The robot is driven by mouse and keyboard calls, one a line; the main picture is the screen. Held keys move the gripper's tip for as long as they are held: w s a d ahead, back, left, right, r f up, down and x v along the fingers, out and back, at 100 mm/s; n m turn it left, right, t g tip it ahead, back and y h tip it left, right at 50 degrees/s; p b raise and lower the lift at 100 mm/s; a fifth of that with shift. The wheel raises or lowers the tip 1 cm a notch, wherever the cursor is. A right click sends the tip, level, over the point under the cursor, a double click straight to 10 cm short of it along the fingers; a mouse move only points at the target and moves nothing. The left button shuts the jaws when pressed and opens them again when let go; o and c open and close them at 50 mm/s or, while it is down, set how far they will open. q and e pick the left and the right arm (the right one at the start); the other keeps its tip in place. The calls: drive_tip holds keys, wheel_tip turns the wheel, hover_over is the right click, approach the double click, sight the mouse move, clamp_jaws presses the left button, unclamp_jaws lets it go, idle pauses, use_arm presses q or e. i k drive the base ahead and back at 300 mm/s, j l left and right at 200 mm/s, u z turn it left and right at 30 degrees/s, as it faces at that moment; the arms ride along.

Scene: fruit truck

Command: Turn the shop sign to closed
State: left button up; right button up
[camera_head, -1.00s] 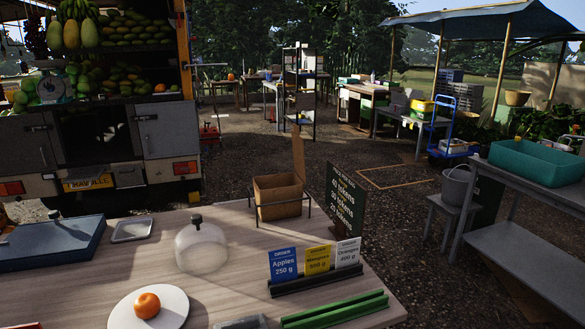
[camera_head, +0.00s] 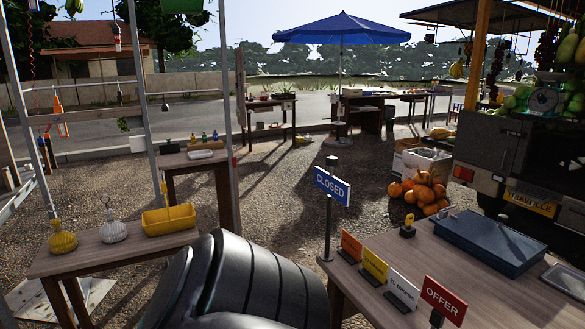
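The shop sign (camera_head: 332,187) is a blue board with white letters on a dark post, standing at the left end of the wooden table. The face toward me reads CLOSED and is slightly angled. Its other face is hidden. A large black ribbed part, likely my own arm, fills the bottom middle, left of the post. Neither gripper is in view.
A side table (camera_head: 100,258) with a yellow basket (camera_head: 169,219) stands left. Oranges (camera_head: 425,192) lie behind. Gravel is open beyond the sign.

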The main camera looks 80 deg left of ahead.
sight(335, 188)
drive_tip(key=u, duration=2.3)
